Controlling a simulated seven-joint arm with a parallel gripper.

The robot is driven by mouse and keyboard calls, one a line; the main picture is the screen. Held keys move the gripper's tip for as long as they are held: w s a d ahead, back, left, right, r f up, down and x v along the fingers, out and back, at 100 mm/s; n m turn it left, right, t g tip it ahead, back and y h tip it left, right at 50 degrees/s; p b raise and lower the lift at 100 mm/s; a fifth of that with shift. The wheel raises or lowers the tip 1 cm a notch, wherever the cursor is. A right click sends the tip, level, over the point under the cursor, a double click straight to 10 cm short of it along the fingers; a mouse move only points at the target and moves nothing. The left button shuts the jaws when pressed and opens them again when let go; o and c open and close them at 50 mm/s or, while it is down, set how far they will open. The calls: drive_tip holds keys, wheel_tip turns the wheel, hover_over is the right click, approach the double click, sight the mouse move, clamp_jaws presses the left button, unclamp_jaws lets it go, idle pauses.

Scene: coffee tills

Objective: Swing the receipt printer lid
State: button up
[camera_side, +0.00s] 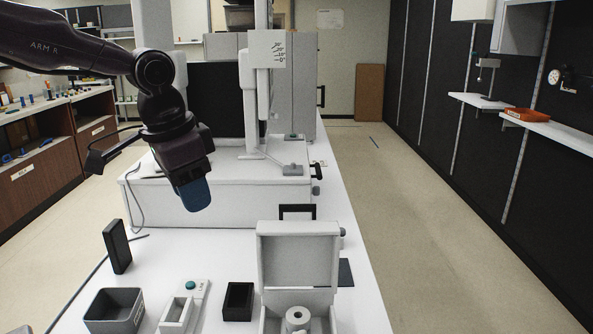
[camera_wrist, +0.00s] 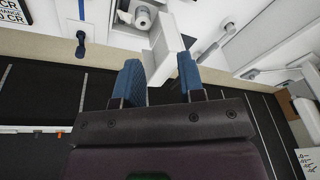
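The receipt printer (camera_side: 268,318) is a white box at the bottom of the side view, cut off by the frame edge. Its white lid (camera_side: 297,255) stands raised at the back, and a paper roll (camera_side: 297,318) shows inside. My gripper (camera_side: 195,196), with blue fingertips, hangs in the air up and left of the lid, clear of it. In the wrist view my gripper (camera_wrist: 161,74) has its fingers apart with nothing held. The lid (camera_wrist: 168,42) and the paper roll (camera_wrist: 142,17) show beyond the fingertips there.
A black upright device (camera_side: 117,246), a grey open bin (camera_side: 114,310), a white device with a teal button (camera_side: 190,286) and a small black box (camera_side: 238,301) stand left of the printer. A large white machine (camera_side: 225,190) stands behind. The counter (camera_side: 200,245) has bare room between.

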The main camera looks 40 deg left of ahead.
sight(297, 205)
drive_tip(key=w+d+f+m, duration=0.1)
drive_tip(key=w, duration=0.4)
drive_tip(key=w+d+f+m, duration=0.1)
drive_tip(key=w+f+m, duration=0.1)
drive_tip(key=w, duration=0.4)
drive_tip(key=w+d+f+m+g+y, duration=0.1)
drive_tip(key=w, duration=0.4)
drive_tip(key=shift+w+d+f+m, duration=0.1)
drive_tip(key=shift+w+f+m, duration=0.05)
drive_tip(key=shift+f+m, duration=0.15)
drive_tip(key=shift+w+r+m, duration=0.2)
drive_tip(key=shift+w, duration=0.25)
drive_tip(key=shift+w+r+m, duration=0.15)
drive_tip(key=shift+w+m, duration=0.05)
drive_tip(key=shift+w, duration=0.25)
drive_tip(key=shift+m, duration=0.7)
drive_tip(key=f, duration=0.1)
drive_tip(key=w+f, duration=0.1)
drive_tip(key=f, duration=0.1)
drive_tip(key=a+f, duration=0.1)
drive_tip(key=f, duration=0.1)
drive_tip(key=shift+w+a+f, duration=0.1)
drive_tip(key=shift+w, duration=0.2)
drive_tip(key=shift+f, duration=0.15)
drive_tip(key=shift+c, duration=0.8)
clamp_jaws()
